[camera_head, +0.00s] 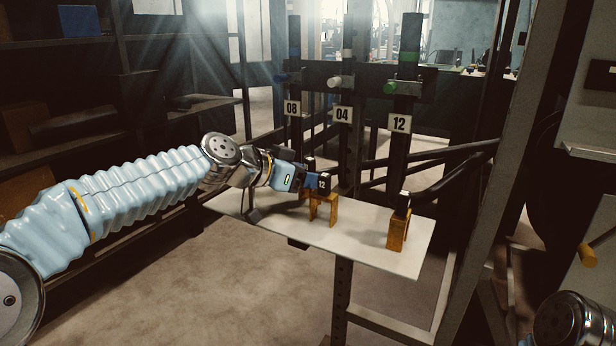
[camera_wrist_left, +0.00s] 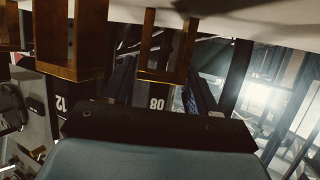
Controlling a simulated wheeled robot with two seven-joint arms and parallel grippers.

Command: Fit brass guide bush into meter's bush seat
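In the left wrist view, a black bar (camera_wrist_left: 160,128) crosses the front of the gripper, and the fingertips are hidden. That view looks inverted and shows the stands, with the markings 12 (camera_wrist_left: 61,104) and 08 (camera_wrist_left: 157,104) below them. I cannot pick out a brass guide bush, meter or bush seat. My right gripper is outside the views.
A white table (camera_head: 365,238) carries the stands; another stand (camera_head: 398,231) is near its right end with a dark piece on top. Behind are dark posts with plates 08 (camera_head: 292,108), 04 (camera_head: 343,115) and 12 (camera_head: 399,123). Dark hoses (camera_head: 450,180) run behind the table's right side.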

